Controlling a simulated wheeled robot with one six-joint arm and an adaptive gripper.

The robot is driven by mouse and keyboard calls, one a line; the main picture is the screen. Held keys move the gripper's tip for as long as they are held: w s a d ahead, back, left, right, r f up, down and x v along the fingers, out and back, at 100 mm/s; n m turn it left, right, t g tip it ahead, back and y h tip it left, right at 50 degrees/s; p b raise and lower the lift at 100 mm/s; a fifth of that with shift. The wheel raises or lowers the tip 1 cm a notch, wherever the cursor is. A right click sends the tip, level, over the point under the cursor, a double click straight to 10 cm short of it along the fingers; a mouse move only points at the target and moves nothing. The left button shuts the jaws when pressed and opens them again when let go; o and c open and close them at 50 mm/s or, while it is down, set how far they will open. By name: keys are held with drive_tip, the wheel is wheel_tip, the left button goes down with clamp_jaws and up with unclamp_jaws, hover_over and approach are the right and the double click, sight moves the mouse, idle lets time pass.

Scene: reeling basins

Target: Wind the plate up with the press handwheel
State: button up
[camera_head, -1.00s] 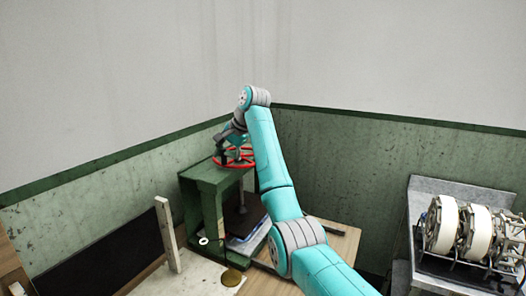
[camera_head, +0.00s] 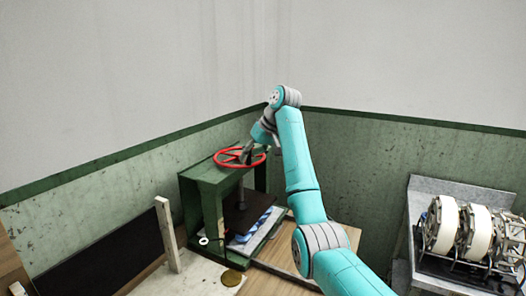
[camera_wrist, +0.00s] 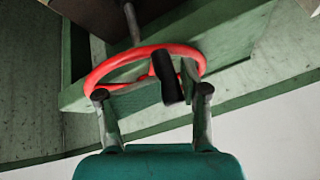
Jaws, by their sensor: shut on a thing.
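The red handwheel (camera_head: 228,164) sits on top of the green press (camera_head: 205,192). It also shows in the wrist view (camera_wrist: 118,62), with a black handle knob (camera_wrist: 168,78) on it. My gripper (camera_head: 250,152) is at the wheel's right side. In the wrist view my gripper (camera_wrist: 152,93) has one finger at each side of the near rim, and it is shut on the wheel. Exact finger contact is hard to make out. The dark plate (camera_head: 245,216) is inside the press frame, above a blue and white stack (camera_head: 254,232). Any gap between them is unclear.
A white post (camera_head: 167,235) stands left of the press, near a dark panel (camera_head: 100,270). A round brass piece (camera_head: 232,277) lies on the table in front. A machine with white reels (camera_head: 450,225) stands at the right. Walls close in behind the press.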

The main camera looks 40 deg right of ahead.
sight(258, 157)
drive_tip(key=shift+s+d+n, duration=0.1)
drive_tip(key=shift+d+n, duration=0.8)
drive_tip(key=shift+n, duration=0.1)
drive_tip(key=d+n, duration=0.2)
drive_tip(key=shift+d+n, duration=0.15)
drive_tip(key=shift+n, duration=0.15)
drive_tip(key=shift+w+d+n, duration=0.35)
drive_tip(key=shift+d+n, duration=0.25)
drive_tip(key=shift+n, duration=0.1)
drive_tip(key=shift+w+d+n, duration=0.3)
drive_tip(key=shift+d+n, duration=0.25)
drive_tip(key=shift+n, duration=0.15)
wheel_tip(258, 157, up, 8)
